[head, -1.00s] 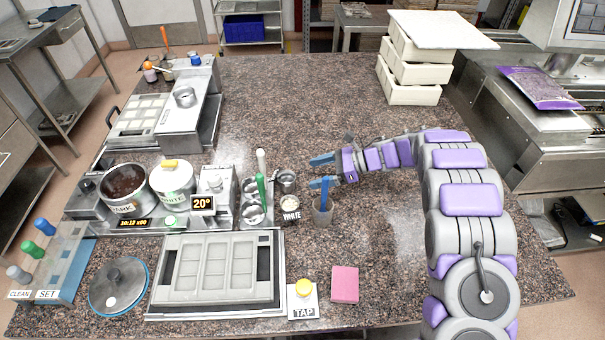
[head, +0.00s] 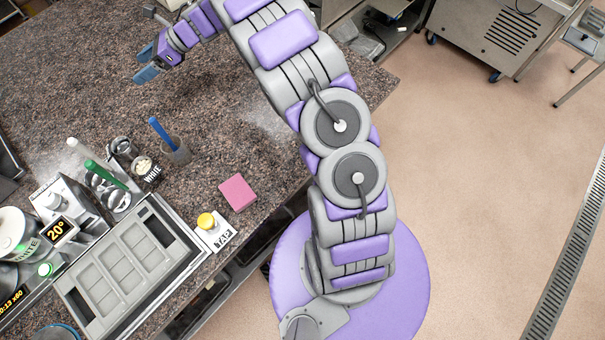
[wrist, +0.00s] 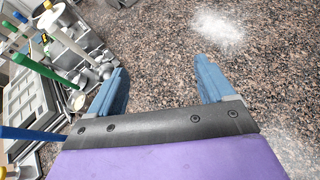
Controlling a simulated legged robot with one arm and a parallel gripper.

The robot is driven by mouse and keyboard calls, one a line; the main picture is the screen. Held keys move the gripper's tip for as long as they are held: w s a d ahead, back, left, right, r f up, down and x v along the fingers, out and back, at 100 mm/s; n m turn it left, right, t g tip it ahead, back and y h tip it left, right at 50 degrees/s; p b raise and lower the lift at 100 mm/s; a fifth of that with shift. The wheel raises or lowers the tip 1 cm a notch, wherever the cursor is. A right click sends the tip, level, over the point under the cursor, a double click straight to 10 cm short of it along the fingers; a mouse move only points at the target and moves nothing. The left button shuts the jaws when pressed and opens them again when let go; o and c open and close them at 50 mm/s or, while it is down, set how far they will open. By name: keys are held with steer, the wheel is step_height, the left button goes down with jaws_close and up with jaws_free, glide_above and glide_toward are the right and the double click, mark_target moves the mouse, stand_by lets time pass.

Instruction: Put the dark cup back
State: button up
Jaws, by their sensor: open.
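My gripper (head: 146,62) is open and empty above the counter, beyond the stand of cups. Its two blue fingers also show in the wrist view (wrist: 161,76), with only bare stone between them. A small grey metal cup (head: 122,148) stands just behind the cup labelled WHITE (head: 147,171). No label shows on the metal cup, so I cannot tell whether it is the dark cup. Part of the cup stand (wrist: 92,62) shows at the left of the wrist view. The dark pot is outside the current head view.
A green-handled tool (head: 104,174) rises from the stand. The mould tray (head: 125,262), pink sponge (head: 238,193) and yellow TAP button (head: 206,221) lie in front. Counter around my gripper is clear.

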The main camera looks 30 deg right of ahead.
steer(key=w+d+r+m+t+h, duration=0.3)
steer(key=d+r+m+t+h, duration=0.15)
steer(key=d+r+m, duration=0.3)
steer(key=w+d+r+m+t+h, duration=0.35)
steer(key=d+r+m+t, duration=0.2)
steer(key=r+m, duration=0.2)
steer(key=s+d+r+m+g+h, duration=0.2)
steer(key=s+d+r+m+h, duration=0.2)
steer(key=s+d+m+h, duration=0.65)
steer(key=s+d+f+m+g+y, duration=0.1)
steer(key=s+d+f+m+g, duration=0.15)
steer(key=s+m, duration=0.6)
steer(key=s+d+f+m+g+y, duration=0.1)
steer(key=s+f+m+g, duration=0.4)
steer(key=s, duration=0.7)
steer(key=s+a+f+m+g+y, duration=0.1)
steer(key=s+a+m+g, duration=0.1)
steer(key=s, duration=0.7)
steer(key=s+a+f+m+g+y, duration=0.1)
steer(key=s+a+m, duration=0.3)
steer(key=s, duration=0.5)
steer(key=s+a+f+m+g+y, duration=0.2)
steer(key=s+a, duration=0.4)
steer(key=s, duration=0.4)
steer(key=shift+a+f+m+g, duration=0.4)
steer(key=shift+m+g, duration=0.25)
steer(key=shift+m, duration=0.35)
